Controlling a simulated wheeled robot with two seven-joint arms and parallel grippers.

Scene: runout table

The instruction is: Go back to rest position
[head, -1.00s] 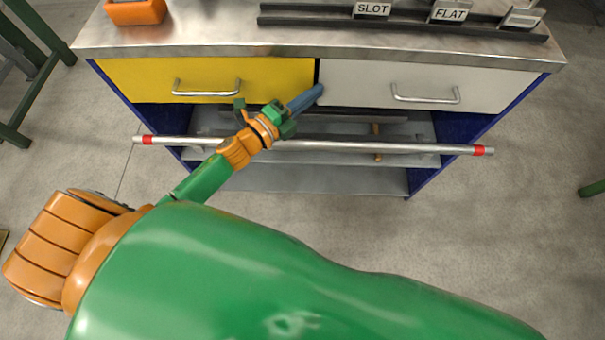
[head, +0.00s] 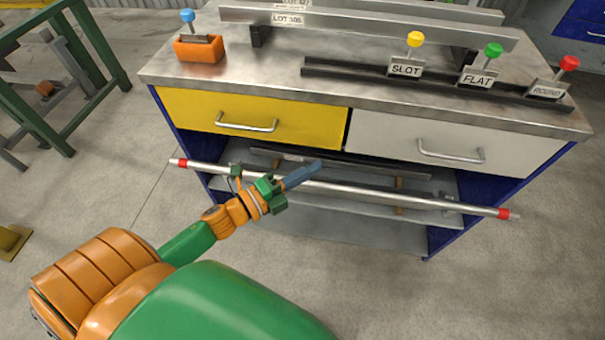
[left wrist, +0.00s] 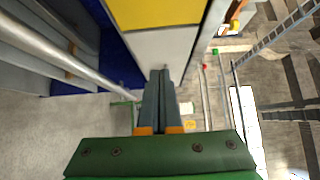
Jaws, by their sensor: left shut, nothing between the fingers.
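My left gripper (head: 303,173) is shut and empty. In the head view its blue-grey fingers show in front of the cabinet, below the yellow drawer and over the silver rail. In the left wrist view the fingers (left wrist: 160,95) lie together, with the light drawer front close behind them. I cannot tell from the pictures how far the fingertips are from the cabinet. My right gripper is in neither view.
The bench has a yellow drawer (head: 246,117) and a light grey drawer (head: 450,149), both shut. A silver rail (head: 345,188) with red ends runs across the front. On top are an orange block (head: 198,50) and a black rack with SLOT (head: 405,68), FLAT and ROUND labels.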

